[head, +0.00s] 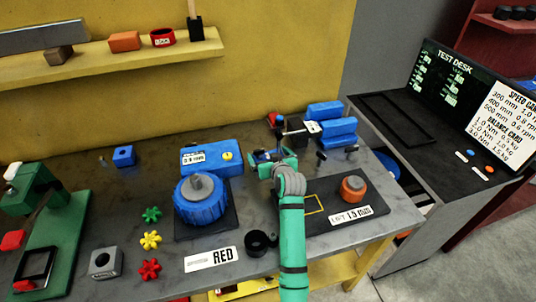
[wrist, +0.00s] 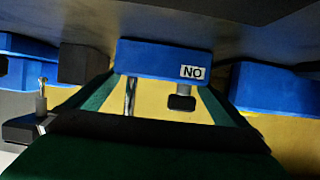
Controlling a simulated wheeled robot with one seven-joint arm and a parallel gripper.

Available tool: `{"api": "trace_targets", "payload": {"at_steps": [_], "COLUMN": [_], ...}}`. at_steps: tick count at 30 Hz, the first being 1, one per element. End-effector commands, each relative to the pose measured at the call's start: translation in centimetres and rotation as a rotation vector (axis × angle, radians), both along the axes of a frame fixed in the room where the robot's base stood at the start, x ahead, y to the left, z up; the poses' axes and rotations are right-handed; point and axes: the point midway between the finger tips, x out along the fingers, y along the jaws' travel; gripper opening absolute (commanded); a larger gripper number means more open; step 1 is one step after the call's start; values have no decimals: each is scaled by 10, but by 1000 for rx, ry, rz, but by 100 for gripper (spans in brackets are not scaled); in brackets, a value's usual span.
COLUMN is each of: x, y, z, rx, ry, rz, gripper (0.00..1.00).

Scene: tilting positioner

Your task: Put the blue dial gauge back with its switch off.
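My gripper (head: 268,160) is over the bench, in front of the yellow wall. In the wrist view its green fingers (wrist: 160,108) lie along both sides of a blue block (wrist: 150,57) with a "NO" label, and it appears shut on it. A metal rod and a black-ended stem stick out of the block. This looks like the blue dial gauge; its dial face is hidden and I cannot tell its switch position. In the head view it is a small dark blue shape (head: 262,155) between the fingers, mostly covered.
Two blue blocks (head: 338,131) with dark stems stand right of my gripper, beside a black block (head: 296,131). A blue box with a display (head: 208,158) and a blue round positioner (head: 200,208) are to the left. A dark plate (head: 335,222) carries an orange knob (head: 353,188).

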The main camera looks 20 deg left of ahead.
Motion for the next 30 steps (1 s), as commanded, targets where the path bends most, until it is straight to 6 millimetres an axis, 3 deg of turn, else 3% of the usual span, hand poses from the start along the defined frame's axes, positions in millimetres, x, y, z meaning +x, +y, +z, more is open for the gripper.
{"api": "trace_targets", "payload": {"at_steps": [7, 21, 30], "x": [-13, -73, -83], "y": [-10, -50, -56], "z": [7, 39, 44], "rx": [2, 3, 2], "ry": [-1, -5, -5], "rz": [-1, -2, -1], "gripper": [100, 100, 100]}}
